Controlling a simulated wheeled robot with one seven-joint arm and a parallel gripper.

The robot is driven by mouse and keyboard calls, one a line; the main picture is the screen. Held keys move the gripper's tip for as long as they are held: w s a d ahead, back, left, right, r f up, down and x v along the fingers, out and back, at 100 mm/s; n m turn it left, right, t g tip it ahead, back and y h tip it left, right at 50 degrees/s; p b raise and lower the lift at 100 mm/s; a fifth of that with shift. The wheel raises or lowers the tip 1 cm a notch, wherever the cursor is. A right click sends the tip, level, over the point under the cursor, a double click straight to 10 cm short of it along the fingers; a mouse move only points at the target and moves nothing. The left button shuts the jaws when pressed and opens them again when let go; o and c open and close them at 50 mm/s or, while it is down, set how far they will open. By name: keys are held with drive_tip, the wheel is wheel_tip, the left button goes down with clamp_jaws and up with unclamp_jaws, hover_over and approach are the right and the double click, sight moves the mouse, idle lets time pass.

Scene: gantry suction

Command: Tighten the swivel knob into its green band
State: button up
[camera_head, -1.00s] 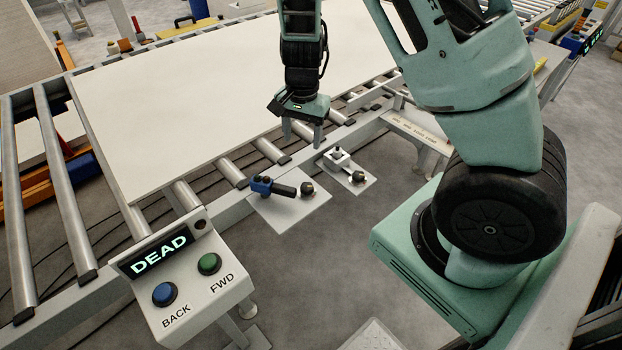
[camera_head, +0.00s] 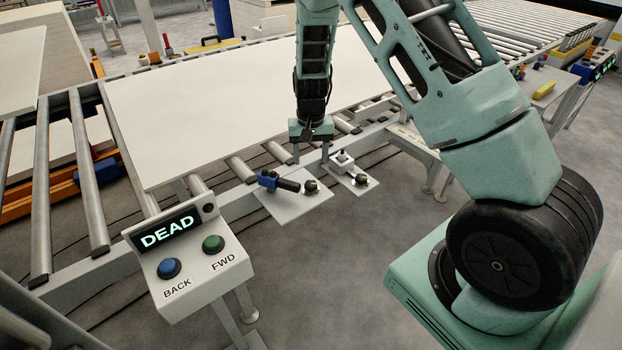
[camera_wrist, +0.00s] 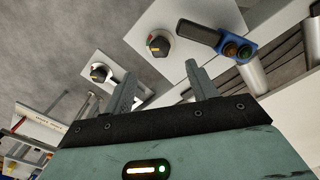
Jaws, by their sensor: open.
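Two dark round knobs sit on pale plates beside the conveyor; I cannot tell for sure which is the swivel knob. The left knob (camera_head: 311,186) shares its plate with a blue fitting with a black handle. It also shows in the wrist view (camera_wrist: 158,45), with small green and reddish marks around it. The right knob (camera_head: 361,180) is by a small white block and also shows in the wrist view (camera_wrist: 100,72). My gripper (camera_head: 311,153) is open and empty, above and behind the plates, apart from both knobs. Its fingers show in the wrist view (camera_wrist: 161,72).
The blue fitting with the black handle (camera_head: 277,181) and the white block with a dark top (camera_head: 341,160) stand close to the knobs. A large white board (camera_head: 220,115) lies on the rollers. A control box (camera_head: 190,260) reads DEAD, with BACK and FWD buttons.

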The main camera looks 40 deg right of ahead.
sight(311, 183)
wheel_tip(311, 183, down, 9)
drive_tip(key=shift+f+p, duration=0.2)
drive_tip(key=shift+p, duration=0.45)
drive_tip(key=c, duration=1)
